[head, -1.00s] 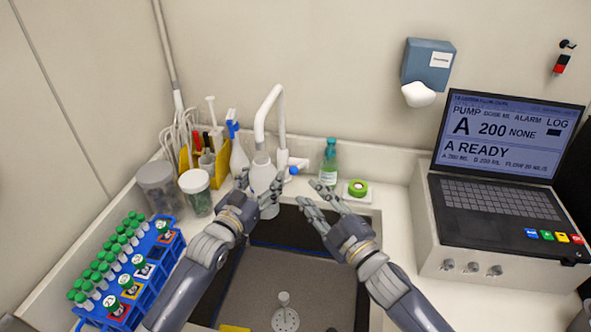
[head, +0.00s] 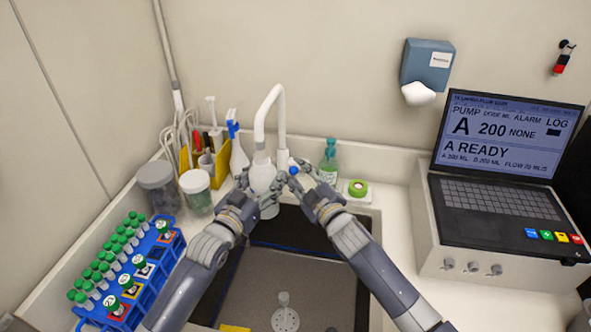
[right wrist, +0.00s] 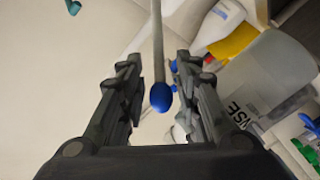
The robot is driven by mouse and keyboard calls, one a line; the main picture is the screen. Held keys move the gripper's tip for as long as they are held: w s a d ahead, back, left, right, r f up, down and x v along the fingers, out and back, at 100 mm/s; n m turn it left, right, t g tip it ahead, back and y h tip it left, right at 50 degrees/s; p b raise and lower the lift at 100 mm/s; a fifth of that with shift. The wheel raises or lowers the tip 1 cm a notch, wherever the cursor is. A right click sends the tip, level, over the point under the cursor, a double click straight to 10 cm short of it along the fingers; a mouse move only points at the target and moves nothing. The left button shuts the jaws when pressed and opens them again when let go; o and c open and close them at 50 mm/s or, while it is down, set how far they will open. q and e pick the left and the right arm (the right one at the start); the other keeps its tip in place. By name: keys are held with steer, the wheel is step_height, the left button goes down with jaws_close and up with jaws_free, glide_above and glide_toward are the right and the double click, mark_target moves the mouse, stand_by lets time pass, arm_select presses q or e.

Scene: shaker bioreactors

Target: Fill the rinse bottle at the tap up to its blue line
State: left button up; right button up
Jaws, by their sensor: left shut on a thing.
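The rinse bottle (head: 263,178) is white and translucent and stands upright under the spout of the white tap (head: 262,122). My left gripper (head: 259,190) is shut on it at the sink's back edge. In the right wrist view the bottle (right wrist: 268,75) shows large at the right, with part of its dark lettering. Its blue line and water level cannot be made out. The tap's lever has a blue knob (right wrist: 161,97), small in the head view (head: 293,170). My right gripper (right wrist: 152,92) is open, with its fingers on either side of the knob, apart from it.
A green-capped bottle (head: 329,165) and green tape (head: 357,188) stand close right of the tap. A blue tube rack (head: 160,262) and jars (head: 196,190) are at left.

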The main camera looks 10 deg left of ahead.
steer(key=shift+x, duration=1.05)
jaws_close()
